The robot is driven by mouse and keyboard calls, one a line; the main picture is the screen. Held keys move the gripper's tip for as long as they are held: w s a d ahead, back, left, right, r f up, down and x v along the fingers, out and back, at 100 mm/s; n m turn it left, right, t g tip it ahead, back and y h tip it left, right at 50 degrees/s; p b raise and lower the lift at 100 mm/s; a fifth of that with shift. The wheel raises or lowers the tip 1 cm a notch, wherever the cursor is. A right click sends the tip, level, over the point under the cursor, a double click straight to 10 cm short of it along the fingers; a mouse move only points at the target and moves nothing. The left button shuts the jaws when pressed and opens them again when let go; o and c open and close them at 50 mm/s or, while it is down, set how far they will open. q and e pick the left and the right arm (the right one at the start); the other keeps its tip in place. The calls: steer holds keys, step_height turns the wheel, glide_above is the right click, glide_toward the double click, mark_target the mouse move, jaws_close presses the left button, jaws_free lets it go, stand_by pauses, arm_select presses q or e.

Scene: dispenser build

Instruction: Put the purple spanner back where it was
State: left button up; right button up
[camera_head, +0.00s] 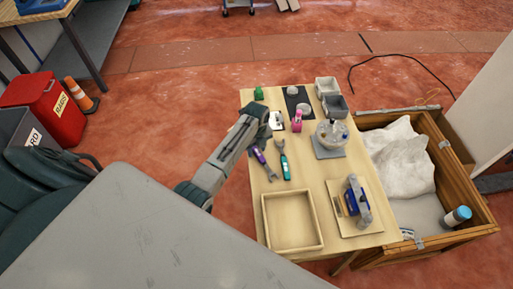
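The purple spanner (264,163) lies at a slant on the wooden table (310,183), with its grey jaw end toward the front. A teal spanner (284,162) lies just right of it, apart from it. My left gripper (265,127) is at the end of the arm coming in from the left, over the table's left side, behind the purple spanner's handle end. Its fingers are too small and dark to tell whether they are open or shut. My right gripper is not in view.
An empty wooden tray (293,248) sits at the table's front. Right of it is a board (368,229) with a blue tool. Behind are a pink bottle (297,121), a jar on a grey mat (329,153) and grey bins (334,106). A wooden crate (464,171) adjoins the table's right.

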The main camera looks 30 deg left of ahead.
arm_select(q)
steer(key=shift+r, duration=0.15)
step_height(320, 180, up, 12)
steer(key=b, duration=0.2)
stand_by(0.4)
